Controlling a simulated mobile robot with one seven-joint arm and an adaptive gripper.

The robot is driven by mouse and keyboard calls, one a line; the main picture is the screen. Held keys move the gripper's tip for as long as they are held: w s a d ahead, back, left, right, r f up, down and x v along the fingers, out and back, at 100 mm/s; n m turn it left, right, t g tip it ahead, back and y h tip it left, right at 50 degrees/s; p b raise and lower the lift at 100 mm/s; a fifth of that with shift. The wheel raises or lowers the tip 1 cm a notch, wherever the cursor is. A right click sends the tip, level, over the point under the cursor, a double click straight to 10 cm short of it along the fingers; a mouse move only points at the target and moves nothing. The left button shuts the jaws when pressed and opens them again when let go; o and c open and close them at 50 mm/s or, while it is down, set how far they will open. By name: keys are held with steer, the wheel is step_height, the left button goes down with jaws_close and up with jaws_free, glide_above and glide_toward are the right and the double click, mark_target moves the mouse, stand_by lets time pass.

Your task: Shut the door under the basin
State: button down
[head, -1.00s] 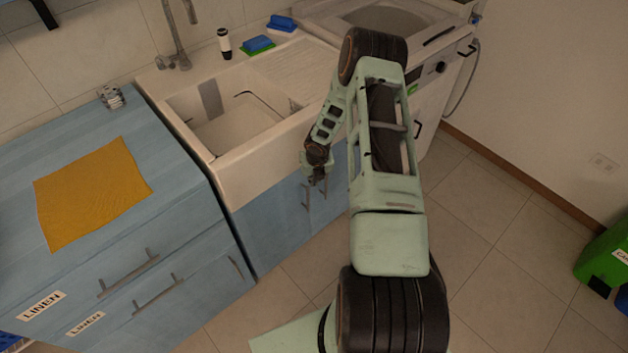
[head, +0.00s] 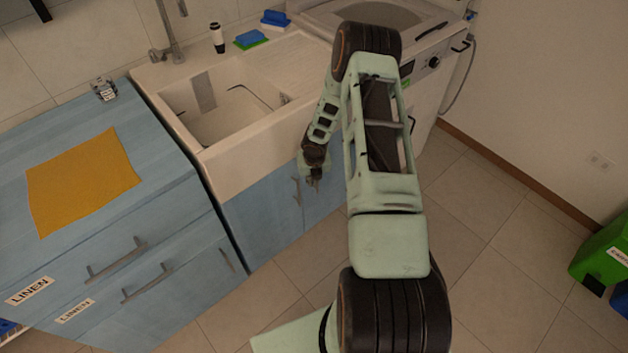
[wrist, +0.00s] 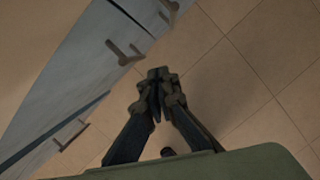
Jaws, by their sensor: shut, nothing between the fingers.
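The blue left door (head: 262,216) and right door (head: 330,192) are under the white basin (head: 240,165). Both look about flush with the cabinet front; a small gap cannot be ruled out. The left door's upright handle (head: 297,190) shows just left of my gripper (head: 314,183). My arm hides part of the right door. In the wrist view, my gripper (wrist: 158,84) is shut and empty over the floor, right of the blue cabinet front. One bar handle (wrist: 125,52) is left of the fingertips, and another (wrist: 168,12) is farther off. The fingers appear apart from both.
A blue linen cabinet (head: 165,222) with drawer handles stands left of the basin, a yellow cloth (head: 82,180) on its top. A washing machine (head: 425,85) stands to the right. The tiled floor (head: 490,240) between is clear.

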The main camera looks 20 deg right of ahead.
steer(key=p+v, duration=0.1)
steer(key=v, duration=0.9)
steer(key=shift+d, duration=0.6)
